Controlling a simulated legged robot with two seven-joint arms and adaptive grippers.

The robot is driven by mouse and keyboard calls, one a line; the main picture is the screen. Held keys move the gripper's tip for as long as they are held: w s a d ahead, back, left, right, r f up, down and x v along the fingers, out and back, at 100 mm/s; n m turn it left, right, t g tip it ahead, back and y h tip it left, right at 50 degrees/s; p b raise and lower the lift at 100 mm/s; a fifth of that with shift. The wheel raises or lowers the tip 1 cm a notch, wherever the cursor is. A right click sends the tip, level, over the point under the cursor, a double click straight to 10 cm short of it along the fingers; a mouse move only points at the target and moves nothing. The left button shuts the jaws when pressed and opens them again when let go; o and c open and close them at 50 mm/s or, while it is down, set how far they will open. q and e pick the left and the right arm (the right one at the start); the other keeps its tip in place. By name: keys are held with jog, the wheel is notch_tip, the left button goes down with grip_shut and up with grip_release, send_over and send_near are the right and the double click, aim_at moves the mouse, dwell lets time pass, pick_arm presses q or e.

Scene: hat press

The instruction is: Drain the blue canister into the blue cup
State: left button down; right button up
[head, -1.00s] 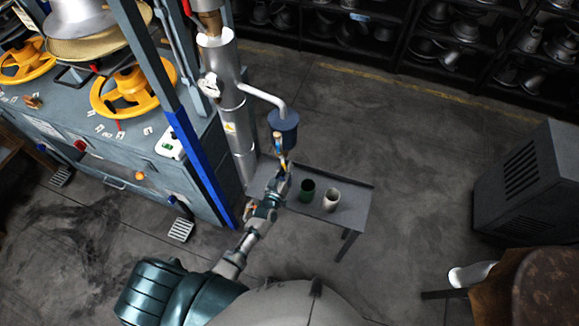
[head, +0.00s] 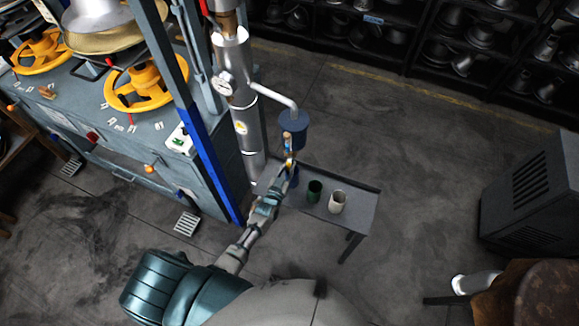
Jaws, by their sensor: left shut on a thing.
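The blue canister (head: 293,128) hangs at the end of a pale bent pipe, above a grey bench. A small brass-coloured tap (head: 288,145) shows under it. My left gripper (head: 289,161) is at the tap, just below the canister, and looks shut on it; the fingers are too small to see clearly. A bit of blue, seemingly the blue cup (head: 294,178), shows beside and behind the gripper on the bench, mostly hidden. I cannot see any liquid. My right gripper is not in view.
The hat press (head: 120,150) with yellow handwheels and a blue post stands left. A grey cabinet (head: 530,195) is at right. Open floor lies between.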

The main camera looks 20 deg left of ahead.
pick_arm(q)
jog(key=shift+r, duration=0.2)
jog(key=c, duration=1.1)
grip_release()
jog(key=shift+f, duration=0.1)
jog(key=shift+s, duration=0.2)
jog(key=s, duration=1.1)
jog(key=shift+s+a, duration=0.25)
jog(key=shift+s, duration=0.1)
